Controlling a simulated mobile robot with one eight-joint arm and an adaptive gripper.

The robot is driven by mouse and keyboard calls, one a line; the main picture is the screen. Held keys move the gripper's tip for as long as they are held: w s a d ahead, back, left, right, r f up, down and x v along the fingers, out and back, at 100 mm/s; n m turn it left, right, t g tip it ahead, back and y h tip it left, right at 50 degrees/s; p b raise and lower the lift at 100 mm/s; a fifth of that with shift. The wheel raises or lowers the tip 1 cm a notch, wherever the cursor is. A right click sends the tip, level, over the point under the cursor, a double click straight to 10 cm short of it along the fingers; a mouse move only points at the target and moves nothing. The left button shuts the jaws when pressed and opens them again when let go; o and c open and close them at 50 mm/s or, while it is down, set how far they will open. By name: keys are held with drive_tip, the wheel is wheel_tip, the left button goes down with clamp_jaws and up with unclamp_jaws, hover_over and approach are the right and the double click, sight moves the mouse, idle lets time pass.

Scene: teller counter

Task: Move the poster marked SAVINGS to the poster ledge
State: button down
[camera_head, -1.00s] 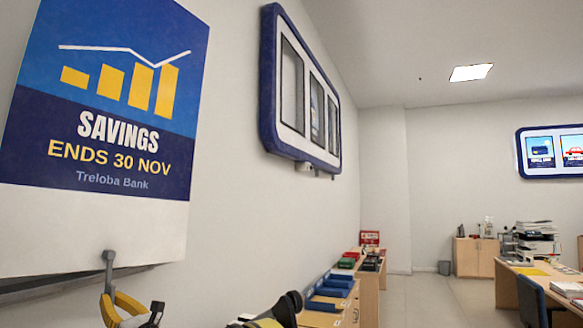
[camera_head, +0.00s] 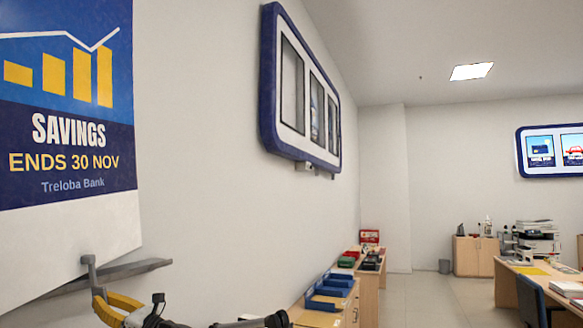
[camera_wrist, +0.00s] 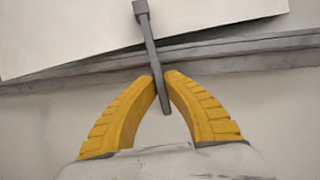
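The SAVINGS poster (camera_head: 75,165) hangs at the left of the head view, blue above and white below, its left side cut off by the frame. A grey tab projects from its lower edge. My gripper (camera_wrist: 163,82) has its yellow fingers closed on this tab; in the head view the gripper (camera_head: 97,293) is below the poster's lower right corner. A grey ledge (camera_head: 125,272) runs along the wall behind the poster's lower edge. In the wrist view the poster's white lower edge (camera_wrist: 70,40) is slanted against the ledge (camera_wrist: 270,48). I cannot tell whether they touch.
A blue-framed wall display (camera_head: 268,85) hangs right of the poster. Below it stand wooden counters (camera_head: 368,290) with blue trays (camera_head: 328,290). Another wall display (camera_head: 522,155) and a desk (camera_head: 515,270) are at the right. The wall between poster and first display is bare.

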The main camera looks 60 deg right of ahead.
drive_tip(key=shift+w+d, duration=0.1)
drive_tip(key=shift+d, duration=0.2)
drive_tip(key=shift+w+d, duration=0.15)
drive_tip(key=shift+d, duration=0.2)
drive_tip(key=shift+w+d+r, duration=0.1)
drive_tip(key=shift+w+d, duration=0.05)
drive_tip(key=shift+d, duration=0.25)
drive_tip(key=shift+a, duration=0.15)
idle(0.5)
drive_tip(key=shift+f, duration=0.4)
idle(0.3)
drive_tip(key=shift+f+b, duration=0.3)
drive_tip(key=shift+f, duration=0.25)
drive_tip(key=shift+s+a+f, duration=0.15)
drive_tip(key=shift+s+a, duration=0.05)
drive_tip(key=shift+a, duration=0.05)
idle(0.5)
